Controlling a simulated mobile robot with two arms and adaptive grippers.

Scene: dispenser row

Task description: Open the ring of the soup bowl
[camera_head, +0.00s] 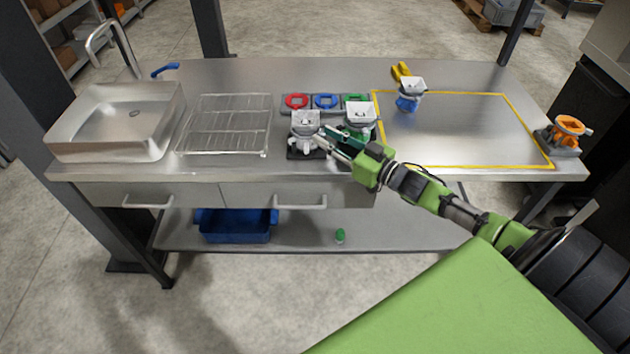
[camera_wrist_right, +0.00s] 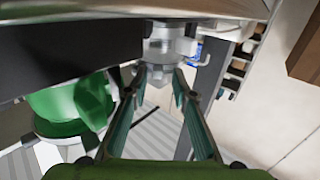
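A grey dispenser (camera_head: 306,123) with a square, light hopper stands on a dark base near the table's front edge. A green-bodied dispenser (camera_head: 361,116) with a similar hopper stands just to its right. Which part is the soup bowl's ring, I cannot tell. My right gripper (camera_head: 327,143) reaches in from the right, its fingertips beside the grey dispenser's lower part. In the right wrist view my gripper (camera_wrist_right: 160,82) has its two fingers spread, with a pale grey spout-like part (camera_wrist_right: 158,90) at the tips. A green body (camera_wrist_right: 70,108) is close on the left there. My left gripper is not in view.
Red, blue and green rings (camera_head: 325,101) lie on grey plates behind the dispensers. A blue dispenser (camera_head: 408,103) stands at the yellow-outlined area (camera_head: 455,166), an orange one (camera_head: 567,133) at the right edge. A wire rack (camera_head: 226,112) and a sink (camera_head: 72,152) are left.

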